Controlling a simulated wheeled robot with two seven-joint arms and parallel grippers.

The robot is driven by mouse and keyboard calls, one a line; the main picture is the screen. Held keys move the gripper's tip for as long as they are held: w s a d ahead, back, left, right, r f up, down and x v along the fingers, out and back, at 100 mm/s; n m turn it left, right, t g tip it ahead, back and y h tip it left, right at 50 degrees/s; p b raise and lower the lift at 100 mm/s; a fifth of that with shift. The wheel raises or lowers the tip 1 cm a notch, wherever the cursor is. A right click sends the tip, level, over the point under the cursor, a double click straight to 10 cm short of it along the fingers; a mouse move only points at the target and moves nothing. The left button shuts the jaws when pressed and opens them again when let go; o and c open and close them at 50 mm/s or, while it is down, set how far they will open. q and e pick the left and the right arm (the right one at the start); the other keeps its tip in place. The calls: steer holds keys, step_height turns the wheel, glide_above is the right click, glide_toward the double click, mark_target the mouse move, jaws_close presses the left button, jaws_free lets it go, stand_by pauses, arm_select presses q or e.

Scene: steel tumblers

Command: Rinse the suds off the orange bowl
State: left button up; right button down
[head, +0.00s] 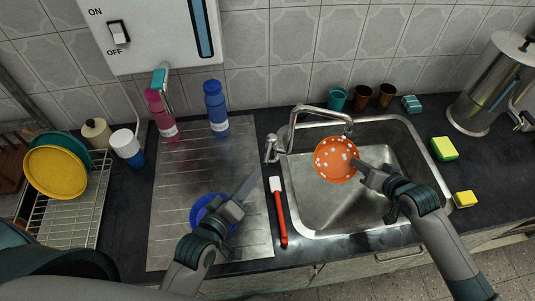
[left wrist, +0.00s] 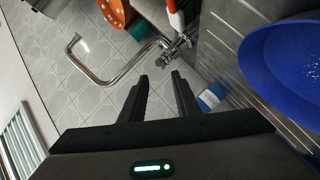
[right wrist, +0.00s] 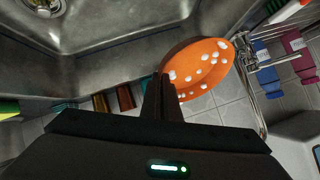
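The orange bowl (head: 335,160), dotted with white suds, is above the sink basin (head: 310,205), under the end of the faucet spout (head: 322,110). My right gripper (head: 359,166) is shut on its rim. In the right wrist view the bowl (right wrist: 200,65) is tilted, with suds on its inner surface. No water stream shows. The faucet lever (head: 271,148) is at the sink's left back corner. My left gripper (head: 250,184) is open and empty over the drainboard, left of the sink. In the left wrist view its fingers (left wrist: 160,80) are apart, with the faucet (left wrist: 110,70) beyond.
A blue bowl (head: 200,212) lies beneath my left arm. A red-handled brush (head: 279,212) lies along the sink's left edge. Blue (head: 216,108) and pink (head: 160,115) bottles stand behind. Cups (head: 361,97) line the back; sponges (head: 444,148) lie right.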

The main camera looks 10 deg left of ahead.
mark_target(267, 154)
arm_select(q)
steer(key=shift+w+f, duration=0.1)
steer(key=shift+w, duration=0.05)
steer(key=x, duration=1.1)
steer(key=shift+w+d, duration=0.1)
steer(key=shift+w, duration=0.25)
steer(key=shift+c, duration=0.6)
jaws_close()
